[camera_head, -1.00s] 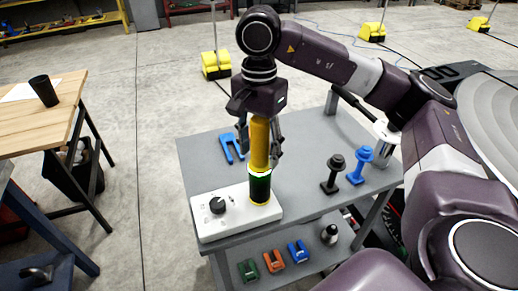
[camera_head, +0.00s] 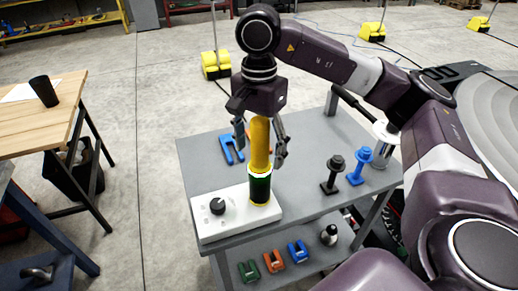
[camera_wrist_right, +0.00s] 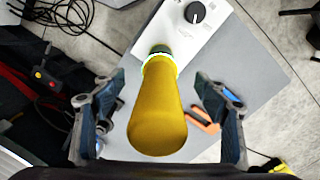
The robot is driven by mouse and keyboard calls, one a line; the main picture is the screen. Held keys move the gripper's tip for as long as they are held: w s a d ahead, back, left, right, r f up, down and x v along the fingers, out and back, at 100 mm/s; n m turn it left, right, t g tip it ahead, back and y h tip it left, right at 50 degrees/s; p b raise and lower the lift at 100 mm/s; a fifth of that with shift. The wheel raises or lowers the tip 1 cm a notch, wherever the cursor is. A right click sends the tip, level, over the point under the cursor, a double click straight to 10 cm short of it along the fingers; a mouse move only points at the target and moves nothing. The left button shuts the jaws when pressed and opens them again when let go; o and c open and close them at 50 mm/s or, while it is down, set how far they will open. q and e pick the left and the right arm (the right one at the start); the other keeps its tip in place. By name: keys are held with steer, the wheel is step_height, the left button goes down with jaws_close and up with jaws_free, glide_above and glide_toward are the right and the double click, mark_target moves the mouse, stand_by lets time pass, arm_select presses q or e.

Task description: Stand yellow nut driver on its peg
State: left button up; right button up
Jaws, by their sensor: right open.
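The yellow nut driver (camera_head: 260,145) stands upright at the right end of a white base (camera_head: 231,222) on the grey table. Its lower part, below a pale ring, is a dark green cylinder (camera_head: 259,188); I cannot tell whether this is the driver's own or a peg sleeve. My right gripper (camera_head: 261,150) is open around the yellow handle from above, with a finger on each side. In the right wrist view the handle (camera_wrist_right: 157,118) lies between the spread fingers, with a gap on both sides. My left gripper is not in view.
A black knob (camera_head: 217,206) sits on the base's left part. A blue fork-shaped piece (camera_head: 231,147) lies behind. A black stand (camera_head: 332,175) and a blue stand (camera_head: 360,166) are at the right. Small green, orange and blue parts lie on the lower shelf (camera_head: 310,264).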

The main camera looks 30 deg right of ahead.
mark_target(259, 121)
steer(key=shift+r+p, duration=1.85)
steer(key=shift+r, duration=1.35)
steer(key=shift+f, duration=0.1)
